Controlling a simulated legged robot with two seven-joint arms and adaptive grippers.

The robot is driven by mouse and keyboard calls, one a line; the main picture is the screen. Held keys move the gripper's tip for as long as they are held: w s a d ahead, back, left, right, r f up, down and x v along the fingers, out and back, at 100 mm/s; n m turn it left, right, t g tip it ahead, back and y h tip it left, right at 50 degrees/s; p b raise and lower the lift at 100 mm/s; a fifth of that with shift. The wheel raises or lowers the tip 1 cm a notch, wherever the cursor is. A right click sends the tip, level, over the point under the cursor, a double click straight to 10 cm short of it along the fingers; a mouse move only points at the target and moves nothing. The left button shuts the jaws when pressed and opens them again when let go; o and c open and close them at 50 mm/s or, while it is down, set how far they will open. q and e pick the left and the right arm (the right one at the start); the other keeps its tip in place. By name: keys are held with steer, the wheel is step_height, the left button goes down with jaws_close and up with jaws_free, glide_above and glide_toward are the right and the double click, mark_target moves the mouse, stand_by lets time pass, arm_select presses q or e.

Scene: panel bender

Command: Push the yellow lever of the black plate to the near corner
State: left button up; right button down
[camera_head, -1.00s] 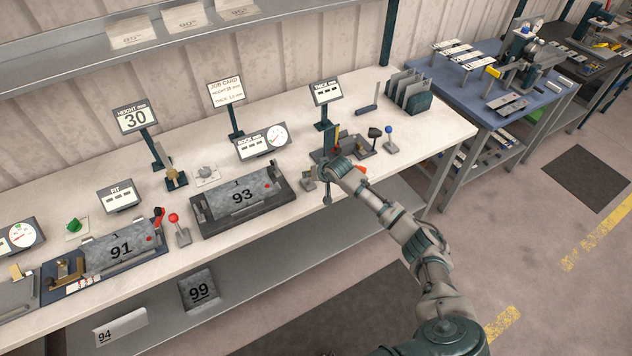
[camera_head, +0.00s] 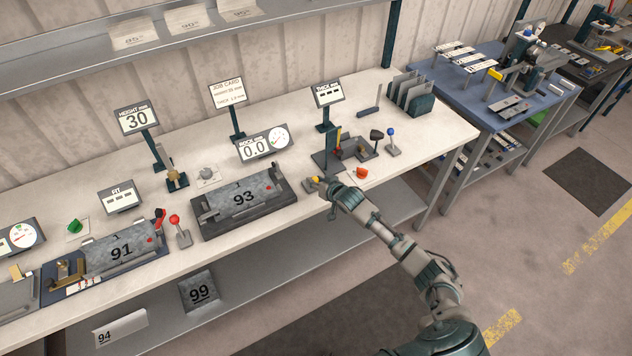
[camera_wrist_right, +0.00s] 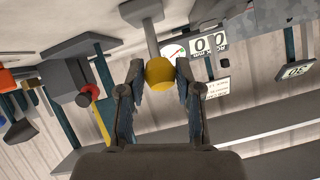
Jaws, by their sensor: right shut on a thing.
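The black plate (camera_head: 256,221) lies on the white bench and carries a grey block marked 93 (camera_head: 243,197). To its right stands a lever with a yellow ball knob (camera_head: 315,180). In the wrist view the yellow knob (camera_wrist_right: 160,73) sits between the two fingertips, with its grey shaft (camera_wrist_right: 151,38) leading to a grey base. My right gripper (camera_head: 320,184) is shut on this knob, beside the plate's right end. The fingers partly hide the lever in the head view. My left gripper is not in view.
A red-knobbed lever (camera_head: 174,219) stands left of the plate. A dark fixture (camera_head: 327,160), an orange-red knob (camera_head: 361,172), and black (camera_head: 376,134) and blue (camera_head: 391,132) knobbed levers stand to the right. A gauge display (camera_head: 253,148) behind the plate reads 0.0.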

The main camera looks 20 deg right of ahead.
steer(key=shift+f, duration=0.15)
steer(key=c, duration=0.8)
jaws_free()
steer(key=shift+s+d, duration=0.1)
steer(key=v, duration=1.1)
steer(key=shift+s, duration=0.35)
